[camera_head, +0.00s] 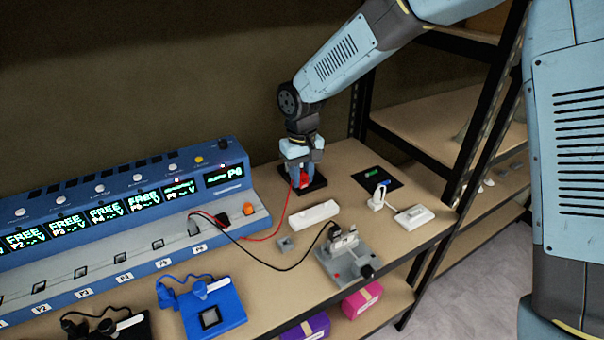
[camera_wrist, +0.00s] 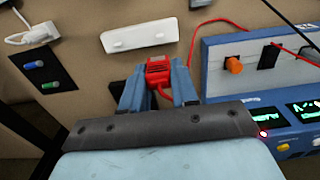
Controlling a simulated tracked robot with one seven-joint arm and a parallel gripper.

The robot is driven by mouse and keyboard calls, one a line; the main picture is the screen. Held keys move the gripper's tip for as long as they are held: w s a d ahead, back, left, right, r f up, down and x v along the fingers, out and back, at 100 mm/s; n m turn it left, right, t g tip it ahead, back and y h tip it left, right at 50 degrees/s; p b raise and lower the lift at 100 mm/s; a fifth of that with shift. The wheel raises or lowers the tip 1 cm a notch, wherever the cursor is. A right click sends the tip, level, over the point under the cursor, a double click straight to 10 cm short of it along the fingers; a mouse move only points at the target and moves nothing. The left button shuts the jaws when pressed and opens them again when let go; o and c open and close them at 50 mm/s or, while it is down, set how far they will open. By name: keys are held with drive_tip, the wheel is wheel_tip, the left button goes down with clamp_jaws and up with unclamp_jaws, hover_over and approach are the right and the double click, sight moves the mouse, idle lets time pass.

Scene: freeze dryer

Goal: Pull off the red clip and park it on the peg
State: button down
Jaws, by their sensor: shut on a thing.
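The red clip (camera_head: 304,179) is between the fingers of my gripper (camera_head: 302,174), above a small black base (camera_head: 316,187) at the back of the bench. In the wrist view my gripper (camera_wrist: 157,78) is shut on the red clip (camera_wrist: 158,70). A red cable (camera_head: 284,216) runs from the clip to the blue charger unit (camera_head: 210,165). The peg cannot be made out; my gripper covers much of the black base. I cannot tell whether the clip touches anything there.
A grey fixture (camera_head: 347,262) with a black cable stands at the front right. A white bar (camera_head: 314,214) lies just in front of my gripper. A black mat (camera_head: 377,179), a white plug (camera_head: 379,197) and a white box (camera_head: 413,216) are at right. A blue device (camera_head: 213,311) sits front left.

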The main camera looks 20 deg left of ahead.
sight(302, 184)
drive_tip(key=shift+f, duration=1.45)
drive_tip(key=shift+f, duration=0.1)
drive_tip(key=shift+f, duration=3)
drive_tip(key=shift+f, duration=1.05)
idle(0.3)
drive_tip(key=c, duration=0.8)
unclamp_jaws()
